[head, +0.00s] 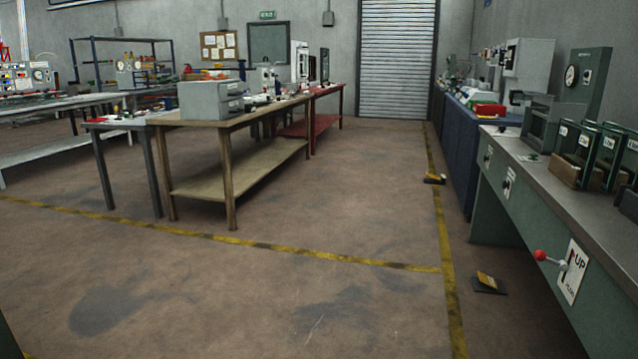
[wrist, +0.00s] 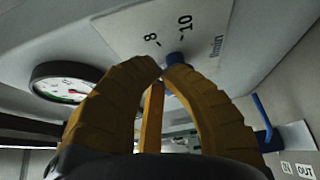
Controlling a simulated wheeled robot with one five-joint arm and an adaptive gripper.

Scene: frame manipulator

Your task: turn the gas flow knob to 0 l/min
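In the wrist view, a pale panel carries a white dial label (wrist: 170,32) with the marks 8 and 10 and a partly hidden unit ending in "min". A small blue knob (wrist: 175,58) shows at the label's lower edge, mostly hidden behind the fingertips. The knob's pointer and setting cannot be seen. My gripper (wrist: 163,70) has yellow-brown curved fingers with tips close together right at the knob. Whether they hold it or only touch it is unclear. Neither the gripper nor this knob can be made out in the head view.
A round gauge (wrist: 70,83) sits left of my fingers. A blue bent lever or pipe (wrist: 263,118) stands to the right, near IN and OUT labels (wrist: 296,169). The head view shows a green bench (head: 545,205) with a red-knobbed lever at right, a wooden table (head: 240,122), and open floor between.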

